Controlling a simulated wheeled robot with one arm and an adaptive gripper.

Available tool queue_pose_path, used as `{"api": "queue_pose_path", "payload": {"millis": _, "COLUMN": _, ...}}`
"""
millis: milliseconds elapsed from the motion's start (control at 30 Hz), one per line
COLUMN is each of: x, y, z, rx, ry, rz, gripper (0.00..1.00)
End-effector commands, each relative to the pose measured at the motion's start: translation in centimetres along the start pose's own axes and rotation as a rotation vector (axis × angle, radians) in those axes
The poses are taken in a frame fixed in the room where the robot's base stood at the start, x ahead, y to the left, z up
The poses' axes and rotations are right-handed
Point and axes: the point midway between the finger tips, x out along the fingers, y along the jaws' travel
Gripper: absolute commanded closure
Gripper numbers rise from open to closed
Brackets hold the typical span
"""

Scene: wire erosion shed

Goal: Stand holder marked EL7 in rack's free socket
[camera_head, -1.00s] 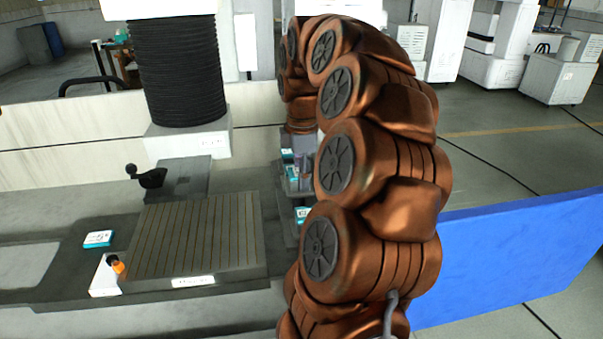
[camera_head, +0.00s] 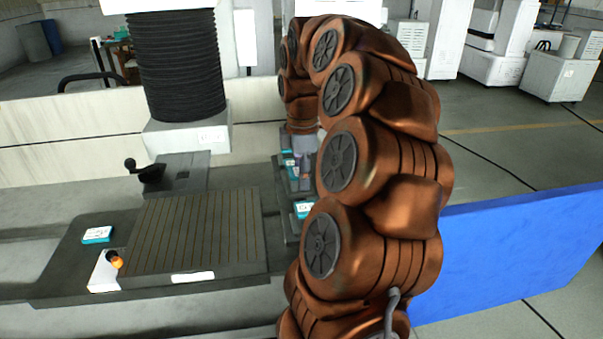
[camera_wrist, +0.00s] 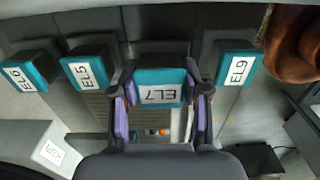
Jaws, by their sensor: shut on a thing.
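In the wrist view my gripper (camera_wrist: 161,104) is shut on the holder marked EL7 (camera_wrist: 160,76), with a purple-padded finger on each side of its teal top. EL7 looks larger than its neighbours. Its lower end is hidden, so I cannot tell whether it is in a socket. Holders EL5 (camera_wrist: 88,70) and EL6 (camera_wrist: 24,75) stand to its left, and EL9 (camera_wrist: 238,66) to its right. The dark rack (camera_wrist: 118,20) lies behind them. In the head view my arm hides much of the rack area, where teal-topped holders (camera_head: 303,208) show in part.
A grooved plate (camera_head: 200,235) lies on the machine bed, with a teal and white block (camera_head: 97,234) and an orange-knobbed item (camera_head: 115,262) at its left. A black bellows column (camera_head: 180,70) rises behind. A blue panel (camera_head: 510,255) stands right of my arm.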

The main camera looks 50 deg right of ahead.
Motion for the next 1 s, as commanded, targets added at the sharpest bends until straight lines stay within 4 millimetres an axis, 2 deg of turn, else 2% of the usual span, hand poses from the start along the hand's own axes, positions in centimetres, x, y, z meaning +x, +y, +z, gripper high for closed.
{"api": "queue_pose_path", "payload": {"millis": 567, "x": 1.8, "y": -0.1, "z": 0.0, "rx": 0.0, "ry": 0.001, "rz": 0.0, "gripper": 1.0}}
{"api": "queue_pose_path", "payload": {"millis": 1000, "x": 1.9, "y": 0.0, "z": 0.0, "rx": 0.0, "ry": 0.0, "rz": 0.001, "gripper": 1.0}}
